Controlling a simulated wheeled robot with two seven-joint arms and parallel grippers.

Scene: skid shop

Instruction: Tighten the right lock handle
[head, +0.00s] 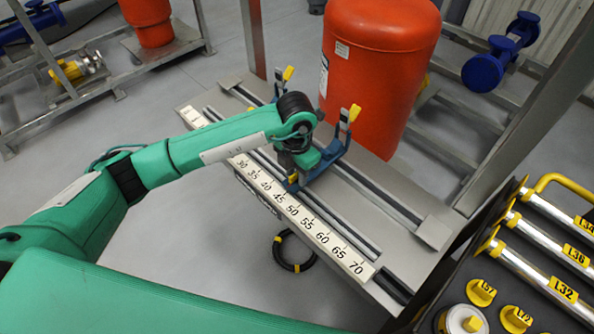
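A blue carriage (334,158) sits on the railed bench beside a numbered scale (300,216). The right lock handle (354,113), with a yellow tip, stands upright at the carriage's right end. Another yellow-tipped handle (288,73) stands farther back to the left, partly behind my wrist. My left gripper (297,166) is low over the near side of the carriage, under my dark wrist joint. Its fingers are mostly hidden, so I cannot tell whether they are open or touch anything. My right gripper is not in view.
A large orange-red tank (378,65) stands just behind the bench (415,262). A metal post (545,95) rises at the right. A dark rack (560,318) with labelled bars (540,275) and yellow knobs fills the lower right.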

